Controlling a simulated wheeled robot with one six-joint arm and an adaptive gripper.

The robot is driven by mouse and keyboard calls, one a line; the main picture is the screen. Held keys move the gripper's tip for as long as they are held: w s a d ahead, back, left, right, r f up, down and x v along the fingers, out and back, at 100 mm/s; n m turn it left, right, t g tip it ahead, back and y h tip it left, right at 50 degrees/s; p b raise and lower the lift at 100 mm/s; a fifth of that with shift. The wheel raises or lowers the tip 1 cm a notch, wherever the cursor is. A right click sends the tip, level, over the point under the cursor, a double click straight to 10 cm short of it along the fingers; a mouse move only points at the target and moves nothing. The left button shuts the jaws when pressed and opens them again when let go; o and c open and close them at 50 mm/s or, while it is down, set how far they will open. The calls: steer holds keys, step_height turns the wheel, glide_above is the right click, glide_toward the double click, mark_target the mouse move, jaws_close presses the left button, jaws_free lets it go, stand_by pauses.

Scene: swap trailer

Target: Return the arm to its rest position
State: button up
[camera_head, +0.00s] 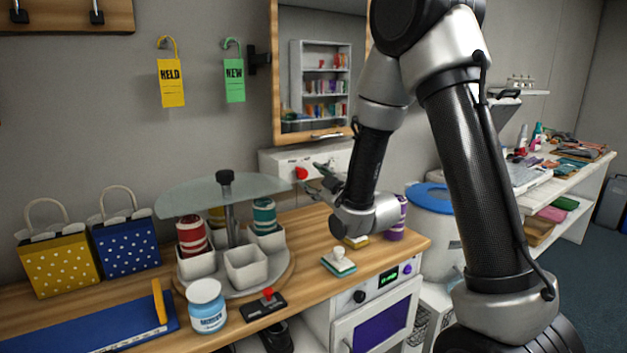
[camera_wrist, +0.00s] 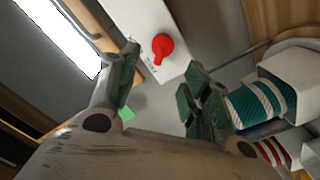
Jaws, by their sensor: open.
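My arm reaches over the right half of the wooden counter in the head view. Its wrist is bent low over the counter, and my gripper (camera_head: 324,180) points up and left toward a white wall box (camera_head: 335,157) with a red knob (camera_head: 301,173). In the wrist view my gripper (camera_wrist: 158,95) is open, with its green-padded fingers spread and nothing between them. The red knob (camera_wrist: 162,46) lies beyond the fingertips, apart from them as far as I can tell. Part of the white box is hidden behind my arm.
A carousel (camera_head: 237,287) with white cups and spools, under a glass disc (camera_head: 222,192), stands left of my gripper. A stamp (camera_head: 339,262), a purple spool (camera_head: 396,222) and a white jar (camera_head: 206,306) are on the counter. A mirrored cabinet (camera_head: 318,75) hangs above.

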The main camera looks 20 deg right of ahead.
steer(key=s+d+r+m+g+h, duration=0.2)
steer(key=s+d+m+g, duration=0.1)
steer(key=s+d, duration=0.3)
steer(key=s+d+r+m+g+h, duration=0.25)
steer(key=s+d+m+g, duration=0.2)
steer(key=s, duration=0.25)
steer(key=s+d+m+g, duration=0.2)
steer(key=s, duration=1)
steer(key=s+d+m+g+h, duration=0.1)
steer(key=s+d+m+g, duration=0.1)
steer(key=s, duration=1)
steer(key=shift+f+g, duration=0.15)
steer(key=shift+g, duration=0.6)
